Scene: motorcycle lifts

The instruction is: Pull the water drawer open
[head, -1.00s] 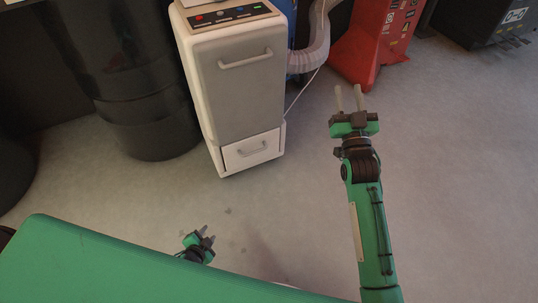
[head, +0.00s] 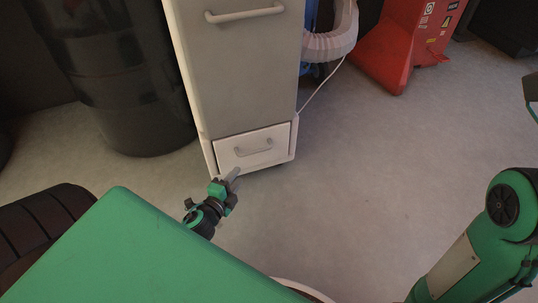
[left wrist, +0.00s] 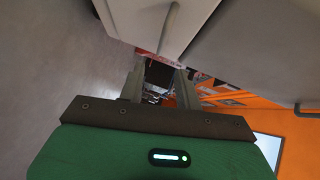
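The water drawer (head: 232,154) is the low white front at the bottom of the tall dehumidifier-like cabinet; it looks closed. Its curved grey handle (head: 254,151) is in the middle of the front. My left gripper (head: 233,175) is just in front of the drawer's lower left part, left of and below the handle, and not around it. In the left wrist view its two fingers (left wrist: 160,85) are apart with nothing held between them. The drawer (left wrist: 148,16) and handle (left wrist: 169,27) show beyond the fingertips there. My right gripper is out of view; my right arm is at the lower right.
The cabinet's grey upper panel (head: 241,75) has its own handle (head: 245,14). A black barrel (head: 120,80) stands close on the left. A white hose (head: 333,42) and cord are at the right, with a red object (head: 400,50) beyond. The floor right of the cabinet is clear.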

